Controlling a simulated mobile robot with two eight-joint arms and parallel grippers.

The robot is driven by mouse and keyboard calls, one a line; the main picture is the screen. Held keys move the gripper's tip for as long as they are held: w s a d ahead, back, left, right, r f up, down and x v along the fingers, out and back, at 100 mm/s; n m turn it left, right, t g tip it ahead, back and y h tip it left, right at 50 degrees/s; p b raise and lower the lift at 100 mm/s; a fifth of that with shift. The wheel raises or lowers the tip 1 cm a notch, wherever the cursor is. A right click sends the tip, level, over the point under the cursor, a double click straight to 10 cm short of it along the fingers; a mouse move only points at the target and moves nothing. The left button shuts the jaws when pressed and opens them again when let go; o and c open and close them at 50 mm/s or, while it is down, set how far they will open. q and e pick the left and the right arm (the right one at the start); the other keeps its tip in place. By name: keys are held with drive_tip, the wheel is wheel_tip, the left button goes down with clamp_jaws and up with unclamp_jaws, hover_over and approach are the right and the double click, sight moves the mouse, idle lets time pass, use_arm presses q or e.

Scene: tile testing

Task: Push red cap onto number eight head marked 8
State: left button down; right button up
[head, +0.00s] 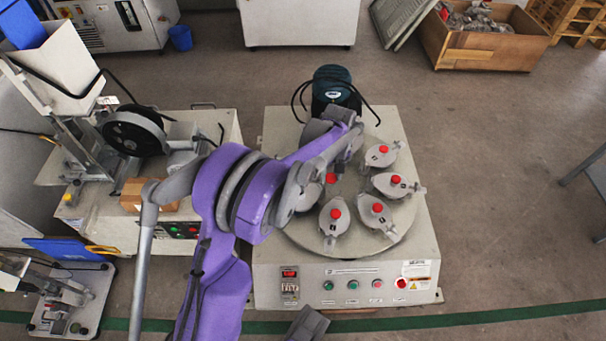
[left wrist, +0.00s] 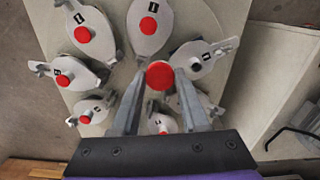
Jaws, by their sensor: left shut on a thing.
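My left gripper (left wrist: 159,88) is shut on a red cap (left wrist: 158,74); in the head view the held cap (head: 331,178) shows above the middle of the round plate (head: 375,242). The grey head without a cap (left wrist: 209,56), with a bare dark post, lies just right of the held cap in the left wrist view. The cap and post are apart. That head has a black label, whose number I cannot read for sure. My arm mostly hides it in the head view. Other grey heads (head: 335,220) on the plate carry red caps.
The plate sits on a pale machine (head: 270,262) with front buttons. A dark motor with cables (head: 332,82) stands at its back. Another machine (head: 215,125) stands to the left. A wooden crate of grey parts (head: 480,50) is at the back right.

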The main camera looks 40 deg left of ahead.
use_arm(q)
drive_tip(key=shift+s+a+f+n+b, duration=0.4)
drive_tip(key=shift+a+f+n, duration=0.85)
drive_tip(key=shift+a+f, duration=0.6)
drive_tip(key=shift+s+a+f+n+b, duration=0.45)
drive_tip(key=shift+a+f+n, duration=1)
drive_tip(key=shift+f, duration=0.65)
drive_tip(key=shift+s+a+f+n+b, duration=0.4)
drive_tip(key=shift+a+f+n, duration=0.7)
drive_tip(key=shift+a+f, duration=0.8)
drive_tip(key=shift+d+f+b, duration=0.1)
drive_tip(key=shift+f+b, duration=0.5)
drive_tip(key=shift+f, duration=0.2)
drive_tip(key=shift+f+b, duration=0.7)
drive_tip(key=shift+f, duration=0.1)
drive_tip(key=shift+c, duration=1.7)
unclamp_jaws()
drive_tip(key=shift+o, duration=0.2)
drive_tip(key=o, duration=0.3)
drive_tip(key=shift+r, duration=0.1)
